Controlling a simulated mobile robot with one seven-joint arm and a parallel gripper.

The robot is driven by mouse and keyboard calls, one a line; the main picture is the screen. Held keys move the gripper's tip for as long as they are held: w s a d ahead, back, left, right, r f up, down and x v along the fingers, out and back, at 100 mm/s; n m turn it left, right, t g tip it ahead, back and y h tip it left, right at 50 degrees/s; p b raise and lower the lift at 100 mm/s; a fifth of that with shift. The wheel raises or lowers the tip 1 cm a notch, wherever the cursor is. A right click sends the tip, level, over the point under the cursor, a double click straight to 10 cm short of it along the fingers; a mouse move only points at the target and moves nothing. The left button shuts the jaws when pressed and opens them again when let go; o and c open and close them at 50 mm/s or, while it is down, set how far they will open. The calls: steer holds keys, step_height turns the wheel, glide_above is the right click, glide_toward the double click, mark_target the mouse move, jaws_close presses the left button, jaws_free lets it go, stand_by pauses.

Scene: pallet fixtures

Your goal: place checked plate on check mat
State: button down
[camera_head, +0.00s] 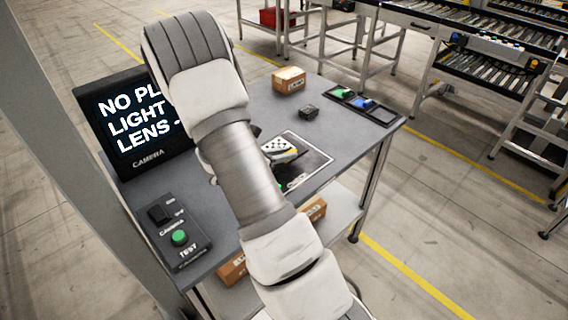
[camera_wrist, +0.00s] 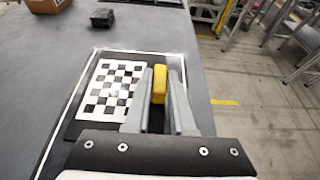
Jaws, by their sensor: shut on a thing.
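The checked plate (camera_wrist: 110,88) is a white and black checkerboard in the wrist view, just left of my fingers; a yellow block (camera_wrist: 159,85) sits at its right edge. My gripper (camera_wrist: 160,82) is shut on this yellow block, which looks like the plate's grip. The plate is over the check mat (camera_wrist: 71,128), a dark mat with a white outline. I cannot tell whether the plate touches the mat or hangs just above it. In the head view the plate (camera_head: 278,145) shows partly past my arm, above the mat (camera_head: 318,161); my arm hides most of the gripper.
A screen (camera_head: 125,125) stands at the table's left, with a button box (camera_head: 170,230) in front. A cardboard box (camera_head: 289,80), a small dark block (camera_head: 308,112) and a tray (camera_head: 385,114) with green and blue pieces lie toward the back. The table between is clear.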

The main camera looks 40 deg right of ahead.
steer(key=shift+w+a+f, duration=0.1)
steer(key=shift+f, duration=1.9)
steer(key=shift+f, duration=0.1)
steer(key=shift+f+b, duration=0.2)
steer(key=shift+b, duration=0.1)
steer(key=c, duration=0.8)
jaws_free()
steer(key=shift+r, duration=0.1)
steer(key=shift+o, duration=0.2)
steer(key=shift+r, duration=0.1)
